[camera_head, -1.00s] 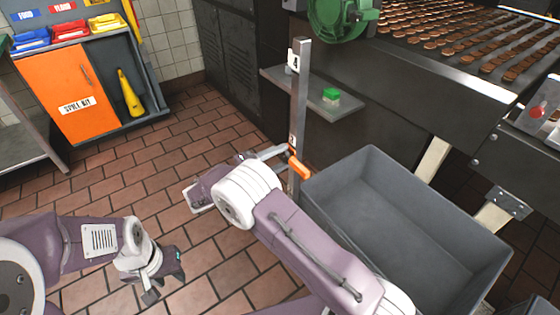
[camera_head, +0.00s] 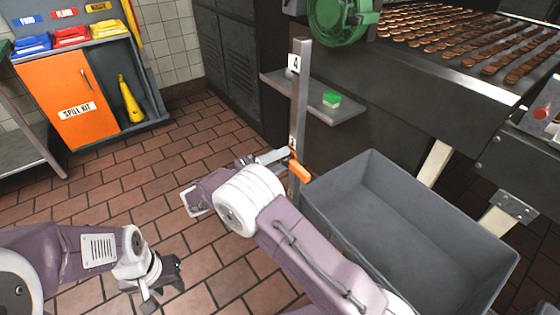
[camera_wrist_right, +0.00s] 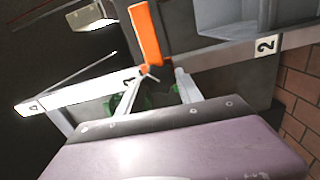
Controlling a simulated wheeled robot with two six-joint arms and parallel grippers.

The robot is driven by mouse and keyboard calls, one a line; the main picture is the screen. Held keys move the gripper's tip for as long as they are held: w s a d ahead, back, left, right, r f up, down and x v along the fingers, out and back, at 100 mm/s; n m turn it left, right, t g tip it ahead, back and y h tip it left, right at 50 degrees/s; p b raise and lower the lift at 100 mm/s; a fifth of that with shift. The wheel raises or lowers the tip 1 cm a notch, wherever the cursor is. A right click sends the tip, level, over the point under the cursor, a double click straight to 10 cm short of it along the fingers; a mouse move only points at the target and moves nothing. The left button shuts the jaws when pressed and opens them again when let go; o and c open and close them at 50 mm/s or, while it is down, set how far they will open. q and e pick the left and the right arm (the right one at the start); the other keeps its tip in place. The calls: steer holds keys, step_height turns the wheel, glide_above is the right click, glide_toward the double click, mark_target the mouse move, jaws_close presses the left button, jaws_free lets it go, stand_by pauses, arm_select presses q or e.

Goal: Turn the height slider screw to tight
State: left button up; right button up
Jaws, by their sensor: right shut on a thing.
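The height slider screw has an orange handle (camera_head: 299,171), low on an upright metal post (camera_head: 300,95) with number plates. In the right wrist view the orange handle (camera_wrist_right: 147,35) stands out beyond my fingertips, tilted slightly. My right gripper (camera_head: 284,155) reaches the post from the left. In the right wrist view my right gripper (camera_wrist_right: 164,74) is shut at the handle's near end; the exact contact is small and partly hidden. My left gripper (camera_head: 165,290) hangs low over the floor at the lower left, fingers apart, empty and away from the post.
A grey bin (camera_head: 365,160) stands just right of the handle. A conveyor with biscuits is at the upper right. The tiled floor (camera_head: 150,165) on the left is open.

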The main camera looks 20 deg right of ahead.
steer(key=o, duration=1.4)
steer(key=shift+c, duration=0.2)
steer(key=p+v, duration=0.1)
steer(key=v, duration=0.8)
steer(key=shift+p, duration=0.3)
